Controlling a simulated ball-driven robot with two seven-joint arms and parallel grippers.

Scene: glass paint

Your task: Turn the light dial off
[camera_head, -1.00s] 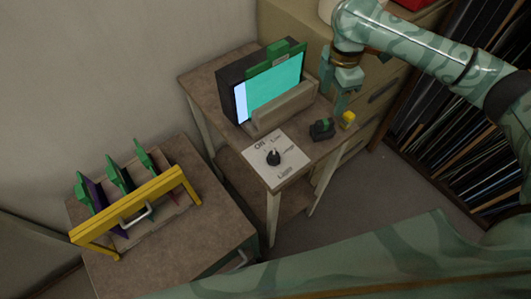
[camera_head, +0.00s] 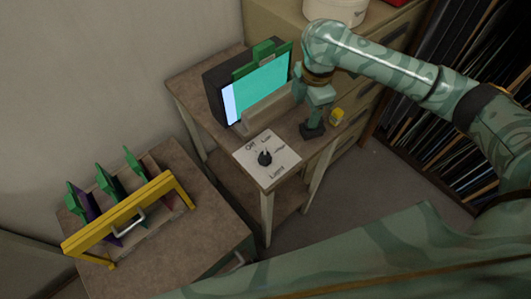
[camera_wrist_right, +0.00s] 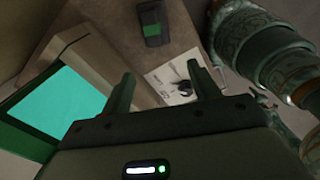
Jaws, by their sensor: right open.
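The light dial is a black knob (camera_head: 265,158) on a white panel (camera_head: 281,151) with printed words, at the near corner of a small brown table. My right gripper (camera_head: 309,96) is open and empty, above the table's right side, up and to the right of the dial. In the right wrist view, the two fingers (camera_wrist_right: 165,88) are spread apart. The knob (camera_wrist_right: 193,88) shows beyond them, partly hidden by the right-hand finger. The knob and fingers look apart. My left gripper is not in view.
A device with a teal screen (camera_head: 264,84) stands at the table's back, behind a beige bar. A yellow-framed rack (camera_head: 118,220) stands on the left table.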

